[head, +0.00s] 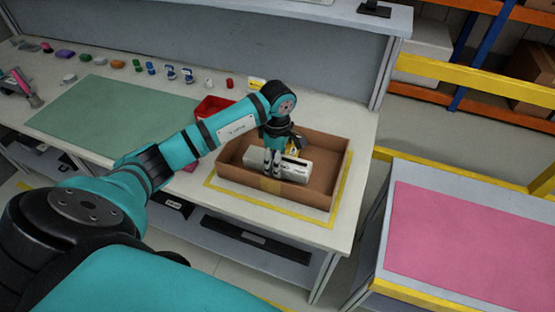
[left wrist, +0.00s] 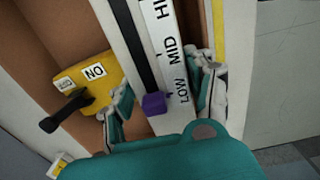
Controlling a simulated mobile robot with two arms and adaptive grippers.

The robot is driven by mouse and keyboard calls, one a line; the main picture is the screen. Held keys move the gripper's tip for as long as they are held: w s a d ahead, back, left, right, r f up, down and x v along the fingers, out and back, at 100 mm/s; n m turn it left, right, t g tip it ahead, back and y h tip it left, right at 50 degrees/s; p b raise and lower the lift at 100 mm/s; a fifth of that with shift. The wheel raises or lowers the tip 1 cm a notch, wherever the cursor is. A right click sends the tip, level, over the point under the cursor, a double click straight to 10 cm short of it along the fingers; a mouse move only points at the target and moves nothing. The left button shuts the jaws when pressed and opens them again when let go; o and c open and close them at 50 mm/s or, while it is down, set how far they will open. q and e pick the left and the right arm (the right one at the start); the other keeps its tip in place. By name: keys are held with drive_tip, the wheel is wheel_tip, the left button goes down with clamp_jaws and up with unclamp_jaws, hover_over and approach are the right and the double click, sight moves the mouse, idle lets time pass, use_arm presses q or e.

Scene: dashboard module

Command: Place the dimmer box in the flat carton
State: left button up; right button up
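The dimmer box (head: 294,168) is white with a black slot, a purple knob and LOW, MID and HI marks. It lies inside the brown flat carton (head: 318,198), near its front wall; whether it touches the carton floor cannot be told. My left gripper (head: 272,163) reaches down into the carton at the box. In the left wrist view the dimmer box (left wrist: 176,62) is between the two fingers, which look closed against its sides. The box's near end is hidden behind my gripper. My right gripper is not in view.
A yellow block labelled NO (left wrist: 92,72), with a black lever, is in the carton beside the box. A red bin (head: 212,106) stands behind the carton. Several small parts line the bench back. A green mat (head: 110,112) lies left; a pink-topped table (head: 465,245) stands right.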

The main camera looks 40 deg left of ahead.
use_arm(q)
drive_tip(key=shift+o, duration=0.3)
drive_tip(key=shift+r, duration=0.4)
wheel_tip(320, 180, up, 12)
drive_tip(key=b, duration=0.3)
drive_tip(key=shift+f, duration=0.15)
